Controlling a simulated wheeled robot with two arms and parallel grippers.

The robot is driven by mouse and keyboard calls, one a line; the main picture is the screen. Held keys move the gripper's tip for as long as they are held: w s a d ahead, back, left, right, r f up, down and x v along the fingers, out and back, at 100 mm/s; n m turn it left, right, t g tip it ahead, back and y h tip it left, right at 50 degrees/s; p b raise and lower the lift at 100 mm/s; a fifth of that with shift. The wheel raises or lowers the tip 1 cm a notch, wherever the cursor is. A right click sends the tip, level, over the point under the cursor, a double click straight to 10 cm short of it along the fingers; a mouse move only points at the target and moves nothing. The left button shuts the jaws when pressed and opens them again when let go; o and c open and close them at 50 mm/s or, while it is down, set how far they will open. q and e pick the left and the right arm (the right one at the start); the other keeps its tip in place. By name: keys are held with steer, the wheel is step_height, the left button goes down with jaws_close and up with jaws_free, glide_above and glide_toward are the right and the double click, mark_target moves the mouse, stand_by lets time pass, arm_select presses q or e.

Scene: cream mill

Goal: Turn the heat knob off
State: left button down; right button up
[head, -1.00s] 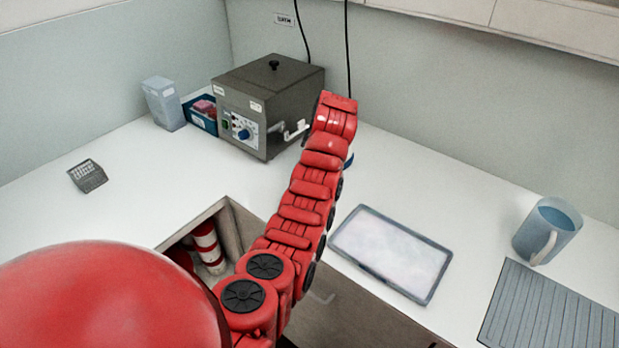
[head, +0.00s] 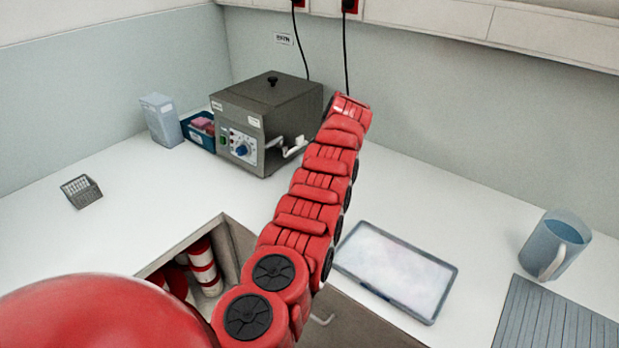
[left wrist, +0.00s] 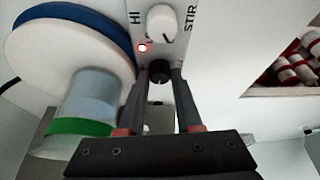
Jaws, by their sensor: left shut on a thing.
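In the left wrist view, my left gripper (left wrist: 159,76) has its two dark fingers closed around a small black knob (left wrist: 159,69) on a white panel (left wrist: 190,70). A white knob (left wrist: 162,24) with a dark pointer line sits beside it, between the printed words HI and STIR. No label reads clearly at the black knob. In the head view, my red arm hides this gripper and the panel. My right gripper is in neither view.
A white, blue-rimmed disc (left wrist: 60,55) and a green-banded vessel (left wrist: 90,105) are close to the gripper.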

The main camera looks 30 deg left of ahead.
arm_select(q)
steer(key=shift+f, duration=0.1)
stand_by(0.3)
steer(key=c, duration=0.6)
jaws_free()
steer(key=shift+s, duration=0.1)
steer(key=shift+r, duration=0.25)
